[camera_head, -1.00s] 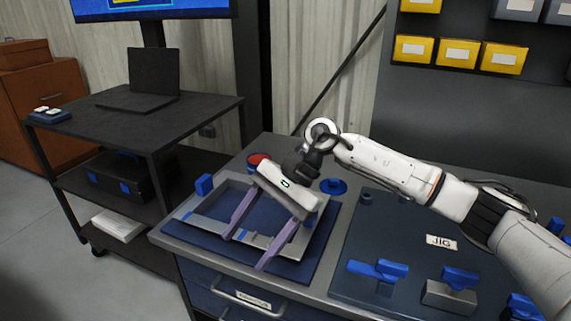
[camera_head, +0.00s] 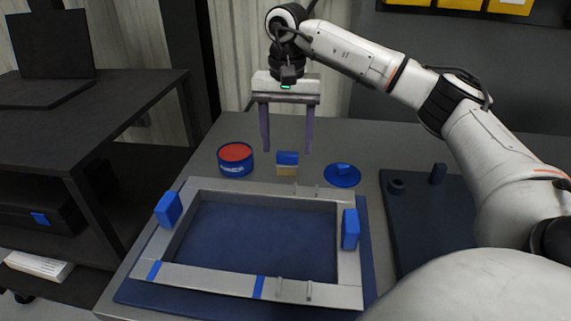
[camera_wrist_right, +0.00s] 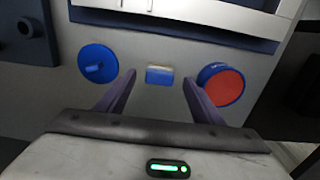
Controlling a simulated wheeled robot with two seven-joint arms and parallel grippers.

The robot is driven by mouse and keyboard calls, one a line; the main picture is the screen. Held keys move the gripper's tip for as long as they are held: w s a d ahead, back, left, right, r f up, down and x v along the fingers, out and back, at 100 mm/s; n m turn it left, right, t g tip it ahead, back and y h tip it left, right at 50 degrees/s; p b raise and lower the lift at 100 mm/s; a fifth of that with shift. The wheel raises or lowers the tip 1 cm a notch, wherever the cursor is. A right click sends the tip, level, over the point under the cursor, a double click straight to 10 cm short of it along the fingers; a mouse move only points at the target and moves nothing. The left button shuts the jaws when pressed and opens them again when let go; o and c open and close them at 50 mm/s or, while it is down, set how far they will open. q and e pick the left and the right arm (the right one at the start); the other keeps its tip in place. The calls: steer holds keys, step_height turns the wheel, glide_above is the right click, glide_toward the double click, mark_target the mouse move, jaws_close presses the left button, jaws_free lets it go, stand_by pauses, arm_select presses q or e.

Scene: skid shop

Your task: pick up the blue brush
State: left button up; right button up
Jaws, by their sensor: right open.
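The blue brush (camera_head: 287,162), with a blue top and a tan lower part, stands on the grey bench behind the metal frame. In the right wrist view the brush (camera_wrist_right: 159,76) lies between and beyond the two fingertips. My right gripper (camera_head: 286,148) is open, with its two purple fingers pointing down over the brush, apart from it as far as I can tell. It also shows in the right wrist view (camera_wrist_right: 159,82) with nothing between its fingers. My left gripper is not in view.
A blue tin with a red top (camera_head: 235,158) stands left of the brush. A round blue disc with a knob (camera_head: 342,175) lies right of it. The grey metal frame (camera_head: 205,277) with blue blocks lies in front on a blue mat. A dark panel (camera_head: 420,215) is at right.

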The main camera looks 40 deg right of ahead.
mark_target(287, 153)
steer(key=f, duration=0.5)
steer(key=shift+w+d+f+b, duration=0.15)
steer(key=shift+d+b, duration=0.05)
steer(key=shift+b, duration=0.2)
steer(key=c, duration=1.1)
